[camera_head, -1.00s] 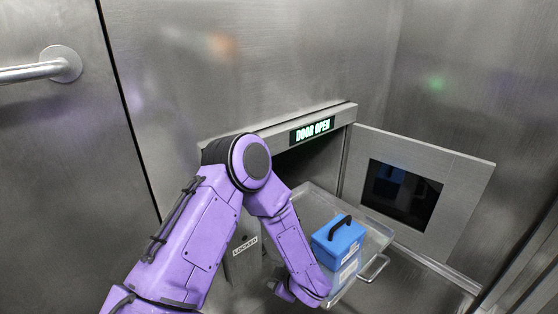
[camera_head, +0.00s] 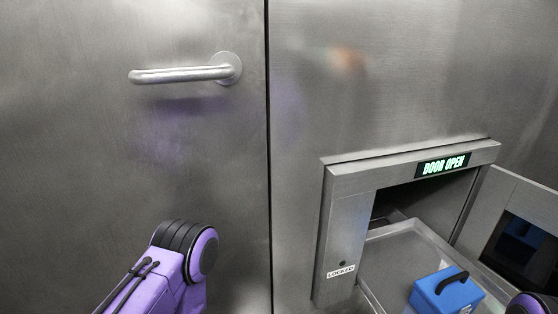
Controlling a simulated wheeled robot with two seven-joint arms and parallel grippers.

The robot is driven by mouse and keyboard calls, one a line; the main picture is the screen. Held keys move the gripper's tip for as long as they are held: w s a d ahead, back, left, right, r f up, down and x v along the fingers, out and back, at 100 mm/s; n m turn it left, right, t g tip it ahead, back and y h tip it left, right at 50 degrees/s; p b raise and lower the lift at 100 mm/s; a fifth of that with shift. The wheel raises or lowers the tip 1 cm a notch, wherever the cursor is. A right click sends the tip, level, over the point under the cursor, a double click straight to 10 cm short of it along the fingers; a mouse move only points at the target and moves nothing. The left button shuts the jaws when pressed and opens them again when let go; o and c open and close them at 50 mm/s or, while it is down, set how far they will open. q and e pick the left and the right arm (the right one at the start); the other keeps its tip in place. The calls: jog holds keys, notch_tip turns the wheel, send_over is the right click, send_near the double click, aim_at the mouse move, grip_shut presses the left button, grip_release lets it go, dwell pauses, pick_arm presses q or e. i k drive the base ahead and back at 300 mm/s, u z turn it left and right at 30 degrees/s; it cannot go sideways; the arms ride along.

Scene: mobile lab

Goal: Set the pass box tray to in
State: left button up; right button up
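The pass box (camera_head: 340,215) is at the right of the head view, with a lit "DOOR OPEN" sign above its opening. A blue box (camera_head: 443,291) with a black handle sits on the tray. The pass box door (camera_head: 515,200) stands open on the right. A purple arm of mine enters at the bottom left, and a small purple part shows at the bottom right edge. Neither gripper is in the picture, and the tray's front end is cut off below.
A metal door with a bar handle (camera_head: 185,75) fills the left side. A "LOCKED" label (camera_head: 341,271) is on the pass box frame. The open pass box door limits room at the right of the tray.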

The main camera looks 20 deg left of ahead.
aim_at(395, 256)
jog(key=u, duration=1.95)
jog(key=k, duration=0.95)
jog(key=z, duration=1.8)
